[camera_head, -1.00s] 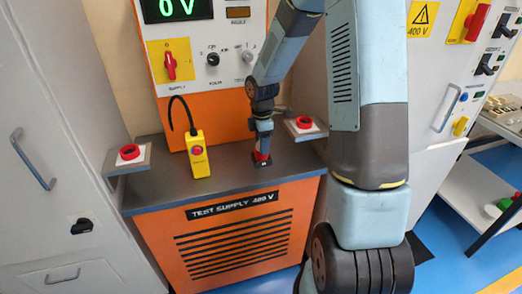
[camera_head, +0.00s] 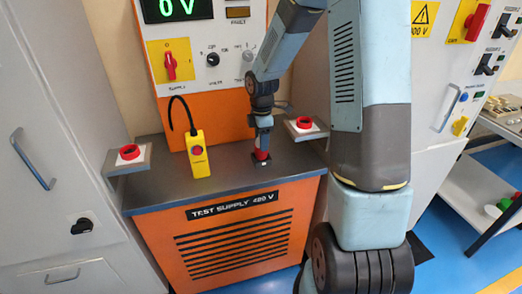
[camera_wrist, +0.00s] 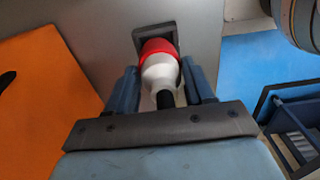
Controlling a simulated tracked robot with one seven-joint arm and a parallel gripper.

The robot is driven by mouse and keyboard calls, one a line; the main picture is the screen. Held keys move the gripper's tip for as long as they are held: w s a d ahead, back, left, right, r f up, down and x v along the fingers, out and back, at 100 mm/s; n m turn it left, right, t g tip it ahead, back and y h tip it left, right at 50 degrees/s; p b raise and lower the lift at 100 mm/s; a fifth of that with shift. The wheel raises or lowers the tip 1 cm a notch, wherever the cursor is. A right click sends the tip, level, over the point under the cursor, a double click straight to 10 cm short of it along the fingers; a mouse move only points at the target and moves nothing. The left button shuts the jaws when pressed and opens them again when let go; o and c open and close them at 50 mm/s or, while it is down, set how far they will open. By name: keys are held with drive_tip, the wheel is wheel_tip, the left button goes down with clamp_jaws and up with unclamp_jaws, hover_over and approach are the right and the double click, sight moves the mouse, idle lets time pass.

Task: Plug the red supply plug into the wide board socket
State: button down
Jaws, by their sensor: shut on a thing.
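The red supply plug (camera_wrist: 160,72) has a red front, a pale body and a dark rear end. It also shows in the head view (camera_head: 262,155) near the front of the grey bench top. My gripper (camera_head: 263,148) points down at the bench. In the wrist view my gripper (camera_wrist: 162,88) has a finger on each side of the plug and is shut on it. The plug's red end is at a dark square holder (camera_wrist: 154,38); I cannot tell whether it is still seated there. I cannot make out the wide board socket in either view.
The orange supply cabinet (camera_head: 230,235) is below. A grey cabinet with switches (camera_head: 450,95) stands at right.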

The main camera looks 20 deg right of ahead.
drive_tip(key=shift+r, duration=0.75)
idle(0.4)
drive_tip(key=shift+r, duration=2.45)
